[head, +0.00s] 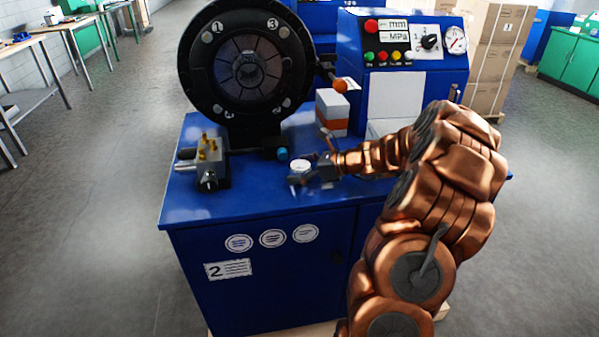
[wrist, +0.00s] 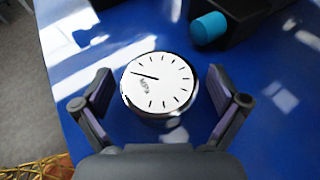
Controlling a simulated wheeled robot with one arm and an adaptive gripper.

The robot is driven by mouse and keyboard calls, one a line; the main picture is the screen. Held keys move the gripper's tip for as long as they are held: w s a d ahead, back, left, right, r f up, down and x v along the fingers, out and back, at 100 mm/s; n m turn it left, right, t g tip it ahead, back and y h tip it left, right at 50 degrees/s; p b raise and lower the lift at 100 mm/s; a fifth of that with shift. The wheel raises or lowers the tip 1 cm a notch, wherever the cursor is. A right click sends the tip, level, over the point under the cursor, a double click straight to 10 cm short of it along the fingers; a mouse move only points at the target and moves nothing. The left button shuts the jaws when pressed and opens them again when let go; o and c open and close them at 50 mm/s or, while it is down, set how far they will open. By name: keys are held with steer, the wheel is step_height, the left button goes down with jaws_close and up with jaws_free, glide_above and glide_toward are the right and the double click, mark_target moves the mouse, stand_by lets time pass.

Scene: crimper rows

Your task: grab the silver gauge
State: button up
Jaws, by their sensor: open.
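The silver gauge (wrist: 160,84) lies on the blue bench top with its white dial facing up, marked with black ticks and a needle. My gripper (wrist: 160,92) is open, with one finger on each side of the gauge. A gap shows between each finger and the gauge's rim. In the head view my gripper (head: 308,172) reaches in from the right, and its fingers partly hide the gauge.
The blue bench (head: 262,200) carries a large black round crimper head (head: 247,62) behind the gauge. A blue cylinder (wrist: 208,28) lies beyond the gauge. A metal valve block (head: 208,163) stands at left, stacked boxes (head: 332,112) behind. A control box (head: 400,70) stands at right.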

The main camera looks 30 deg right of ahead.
steer(key=c, duration=1.4)
steer(key=shift+r, duration=0.1)
